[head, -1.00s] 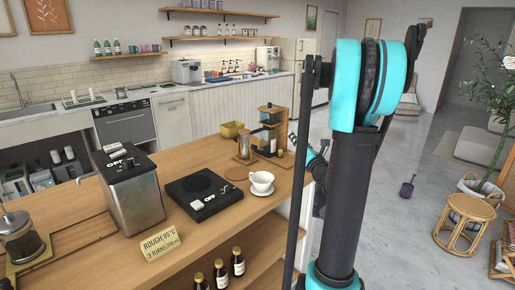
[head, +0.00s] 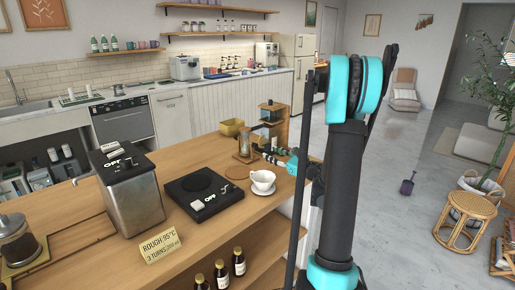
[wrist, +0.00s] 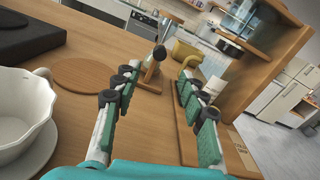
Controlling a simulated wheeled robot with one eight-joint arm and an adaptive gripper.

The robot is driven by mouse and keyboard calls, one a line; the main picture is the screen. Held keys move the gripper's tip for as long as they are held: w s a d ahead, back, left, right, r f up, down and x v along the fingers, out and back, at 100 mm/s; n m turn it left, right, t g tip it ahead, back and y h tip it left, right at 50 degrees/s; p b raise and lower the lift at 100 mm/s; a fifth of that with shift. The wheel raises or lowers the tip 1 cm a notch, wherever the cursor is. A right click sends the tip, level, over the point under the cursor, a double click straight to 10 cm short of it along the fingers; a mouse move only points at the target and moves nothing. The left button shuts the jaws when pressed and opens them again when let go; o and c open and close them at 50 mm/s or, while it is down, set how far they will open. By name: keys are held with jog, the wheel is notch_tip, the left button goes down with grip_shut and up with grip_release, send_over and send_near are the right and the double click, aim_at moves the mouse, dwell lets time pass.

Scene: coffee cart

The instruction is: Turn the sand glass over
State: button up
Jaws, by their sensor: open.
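The sand glass (head: 245,146), a small glass in a wooden frame, stands upright on the counter behind the white cup. In the wrist view the sand glass (wrist: 153,68) is ahead, near the tips of my fingers, and appears tilted with the camera. My gripper (wrist: 158,82) is open, with its green-padded fingers spread and nothing held between them. In the head view my gripper (head: 275,157) reaches over the counter from the right, just to the right of the sand glass. I cannot tell the exact gap between them.
A white cup (head: 263,179) on a saucer and a round wooden coaster (wrist: 88,74) are close by. A wooden stand (head: 280,130) with glassware rises to the right of the sand glass. A yellow container (head: 232,127) is behind.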

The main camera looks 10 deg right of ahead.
aim_at(257, 146)
jog(key=x, duration=0.9)
jog(key=shift+w+a, duration=0.2)
jog(key=shift+w, duration=0.05)
grip_shut()
